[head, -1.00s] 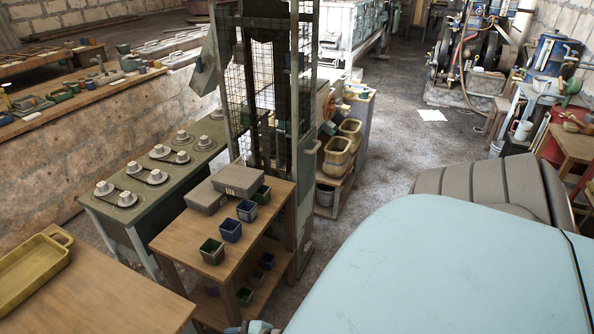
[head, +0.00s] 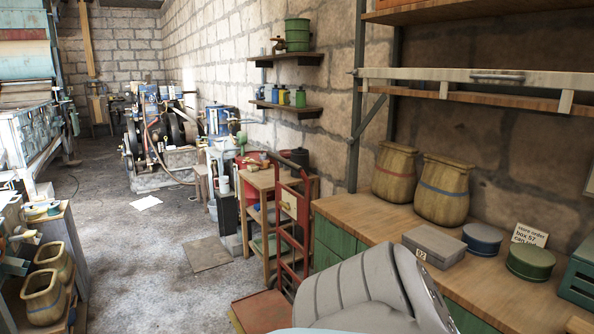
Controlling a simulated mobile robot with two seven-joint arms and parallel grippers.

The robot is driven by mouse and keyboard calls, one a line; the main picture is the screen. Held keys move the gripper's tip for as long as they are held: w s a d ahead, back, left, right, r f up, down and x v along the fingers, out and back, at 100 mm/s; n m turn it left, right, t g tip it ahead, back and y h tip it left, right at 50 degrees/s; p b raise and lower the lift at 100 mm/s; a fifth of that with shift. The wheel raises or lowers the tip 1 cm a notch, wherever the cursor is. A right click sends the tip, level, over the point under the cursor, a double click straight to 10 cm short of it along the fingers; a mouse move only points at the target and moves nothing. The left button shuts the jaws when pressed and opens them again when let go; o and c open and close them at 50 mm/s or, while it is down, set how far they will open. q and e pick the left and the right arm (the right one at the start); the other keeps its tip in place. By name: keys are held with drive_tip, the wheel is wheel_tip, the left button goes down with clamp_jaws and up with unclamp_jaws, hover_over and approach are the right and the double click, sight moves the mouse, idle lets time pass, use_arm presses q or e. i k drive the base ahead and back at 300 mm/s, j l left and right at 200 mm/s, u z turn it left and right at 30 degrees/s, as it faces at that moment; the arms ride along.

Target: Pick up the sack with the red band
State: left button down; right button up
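In the head view, a tan woven sack with a red band (head: 394,174) stands upright on the wooden counter (head: 345,215) at the right, against the stone wall. A similar sack with a blue band (head: 442,190) stands close beside it on its right and slightly nearer. Both stand apart from my arms. Neither of my grippers shows in this view.
A grey box (head: 433,246), a blue round tin (head: 482,239), a green round tin (head: 530,261) and a card sign (head: 529,235) are on the counter. Open floor (head: 140,245) lies left.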

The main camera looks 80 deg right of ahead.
sight(395, 178)
drive_tip(key=z, duration=1.8)
